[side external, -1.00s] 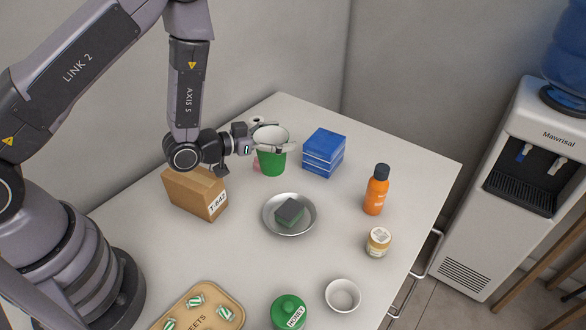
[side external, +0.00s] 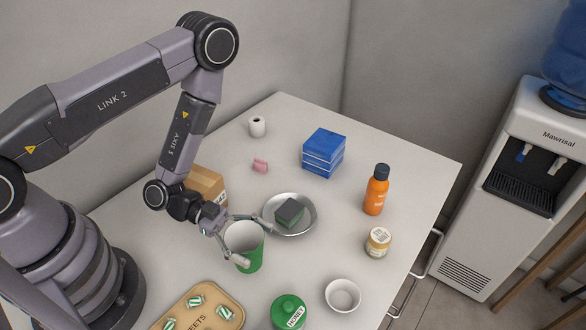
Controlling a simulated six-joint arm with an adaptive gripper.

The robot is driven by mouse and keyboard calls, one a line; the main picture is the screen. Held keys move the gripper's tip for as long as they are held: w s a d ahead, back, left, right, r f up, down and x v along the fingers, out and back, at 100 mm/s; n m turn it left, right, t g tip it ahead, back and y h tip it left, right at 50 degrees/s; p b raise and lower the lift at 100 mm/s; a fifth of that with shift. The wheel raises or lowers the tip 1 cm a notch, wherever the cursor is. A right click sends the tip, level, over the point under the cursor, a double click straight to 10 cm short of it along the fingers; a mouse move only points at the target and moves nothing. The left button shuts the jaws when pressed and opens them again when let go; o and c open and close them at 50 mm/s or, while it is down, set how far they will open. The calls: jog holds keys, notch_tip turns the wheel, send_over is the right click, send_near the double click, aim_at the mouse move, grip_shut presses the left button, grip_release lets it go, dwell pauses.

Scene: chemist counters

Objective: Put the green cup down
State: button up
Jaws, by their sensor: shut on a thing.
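The green cup (side external: 251,257) is green outside and white inside, and it is upright. My gripper (side external: 254,240) is shut on it, one finger on each side near the rim. The cup is in front of the metal plate, towards the lower middle of the picture. I cannot tell whether its base touches the counter (side external: 400,170).
A sweets tray (side external: 185,308), a green honey jar (side external: 288,312) and a white bowl (side external: 343,295) stand in front. A cardboard box (side external: 207,182) is behind my gripper.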

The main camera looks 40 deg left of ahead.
aim_at(260, 254)
jog(key=shift+f, duration=1.65)
jog(key=shift+f, duration=0.1)
jog(key=o, duration=0.8)
jog(key=shift+a, duration=0.2)
jog(key=v, duration=1.1)
jog(key=shift+s+a+r, duration=0.15)
jog(key=shift+a+r, duration=0.05)
jog(key=shift+a, duration=0.05)
